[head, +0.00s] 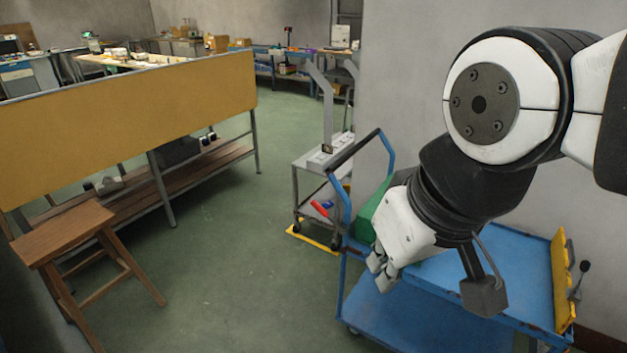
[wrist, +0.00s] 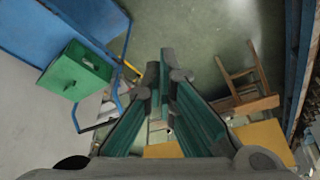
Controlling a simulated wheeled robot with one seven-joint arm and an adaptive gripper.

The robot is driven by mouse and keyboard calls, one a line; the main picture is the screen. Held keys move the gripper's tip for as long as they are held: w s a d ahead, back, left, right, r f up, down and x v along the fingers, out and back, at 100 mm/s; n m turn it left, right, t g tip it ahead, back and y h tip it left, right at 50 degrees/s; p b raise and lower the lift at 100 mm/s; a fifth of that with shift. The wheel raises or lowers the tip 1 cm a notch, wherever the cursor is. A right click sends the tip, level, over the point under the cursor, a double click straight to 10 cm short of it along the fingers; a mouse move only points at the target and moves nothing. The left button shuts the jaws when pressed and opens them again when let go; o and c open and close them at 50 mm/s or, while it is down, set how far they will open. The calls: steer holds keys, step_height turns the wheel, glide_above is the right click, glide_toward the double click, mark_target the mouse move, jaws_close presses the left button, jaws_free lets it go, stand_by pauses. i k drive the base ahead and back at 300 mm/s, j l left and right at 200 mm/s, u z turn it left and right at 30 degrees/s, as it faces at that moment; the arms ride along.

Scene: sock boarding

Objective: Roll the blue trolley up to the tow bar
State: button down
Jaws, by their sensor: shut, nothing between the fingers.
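The blue trolley (head: 420,310) stands at the lower right in the head view, with two blue decks and a blue push handle (head: 386,150) with a dark grip. Its blue deck also shows at the upper left of the wrist view (wrist: 45,25). My gripper (head: 379,273) hangs in front of the trolley in the head view, its white and grey fingers pointing down. In the wrist view the fingers (wrist: 166,75) are shut and empty, with floor beyond them. They appear apart from the handle. I cannot pick out the tow bar with certainty.
A green box (wrist: 77,70) rests on the trolley. A grey cart (head: 318,160) with an upright post stands just behind it, with a yellow piece (head: 312,238) at its foot. A wooden stool (head: 65,232) and a yellow-panelled bench (head: 130,115) stand left. Green floor between is clear.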

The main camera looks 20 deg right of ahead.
mark_target(425, 312)
steer(key=i+l, duration=0.1)
steer(key=i, duration=0.3)
steer(key=i+l+u, duration=0.1)
steer(key=i, duration=0.3)
steer(key=i+l, duration=0.15)
steer(key=i, duration=0.25)
steer(key=u, duration=0.05)
